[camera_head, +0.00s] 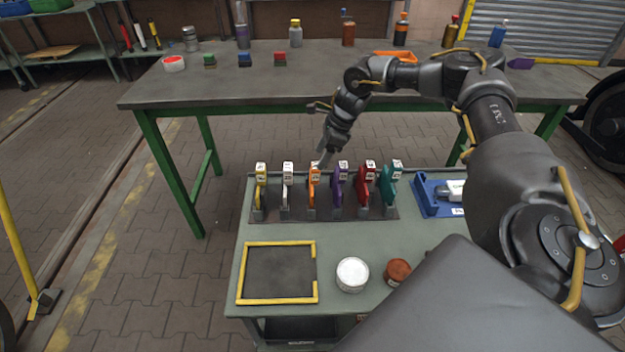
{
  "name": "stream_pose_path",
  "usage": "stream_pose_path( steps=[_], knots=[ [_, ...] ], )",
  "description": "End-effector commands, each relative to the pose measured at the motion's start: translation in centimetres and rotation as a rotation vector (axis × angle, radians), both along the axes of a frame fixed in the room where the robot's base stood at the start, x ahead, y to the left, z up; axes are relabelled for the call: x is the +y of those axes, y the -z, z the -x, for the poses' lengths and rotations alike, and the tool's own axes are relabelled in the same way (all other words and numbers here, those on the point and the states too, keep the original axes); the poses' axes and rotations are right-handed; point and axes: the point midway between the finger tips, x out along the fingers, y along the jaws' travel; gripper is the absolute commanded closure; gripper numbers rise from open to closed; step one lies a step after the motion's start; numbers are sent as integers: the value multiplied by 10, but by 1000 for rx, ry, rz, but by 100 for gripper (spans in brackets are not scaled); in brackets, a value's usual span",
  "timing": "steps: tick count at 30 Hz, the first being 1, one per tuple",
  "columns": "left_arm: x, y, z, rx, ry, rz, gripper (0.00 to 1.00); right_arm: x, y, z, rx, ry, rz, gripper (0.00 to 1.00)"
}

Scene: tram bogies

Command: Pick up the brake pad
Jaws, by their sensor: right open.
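Several upright coloured pieces that look like brake pads stand in a dark rack (325,214) on the green-grey cart. From left to right they are a yellow pad (260,186), a white pad (287,186), an orange pad (313,187), a purple pad (337,187), a red pad (364,187) and a teal pad (390,187). Each has a pale label at its top. My right gripper (321,160) is open and points down, at or just behind the top of the orange pad. I cannot tell whether it touches the pad. My left gripper is out of view.
The cart (410,240) also bears a yellow-edged square (279,273), a white round tin (352,273), a brown round tin (398,270) and a blue tray (432,195). A long workbench (200,90) with bottles and small blocks stands behind. My right arm covers the cart's right side.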

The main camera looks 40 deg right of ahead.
Motion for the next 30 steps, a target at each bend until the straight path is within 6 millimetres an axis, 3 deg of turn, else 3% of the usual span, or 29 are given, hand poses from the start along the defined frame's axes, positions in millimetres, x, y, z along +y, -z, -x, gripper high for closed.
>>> stream_pose_path(
  steps=[4,12,21,30],
  knots=[
    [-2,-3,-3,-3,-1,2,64,7,18,-5,0,-3,0,38],
    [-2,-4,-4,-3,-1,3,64,12,26,-9,0,-4,0,38],
    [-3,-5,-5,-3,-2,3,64,24,65,-19,1,-6,0,38],
    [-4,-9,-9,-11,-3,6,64,26,70,-21,-1,-5,0,38]
  ],
)
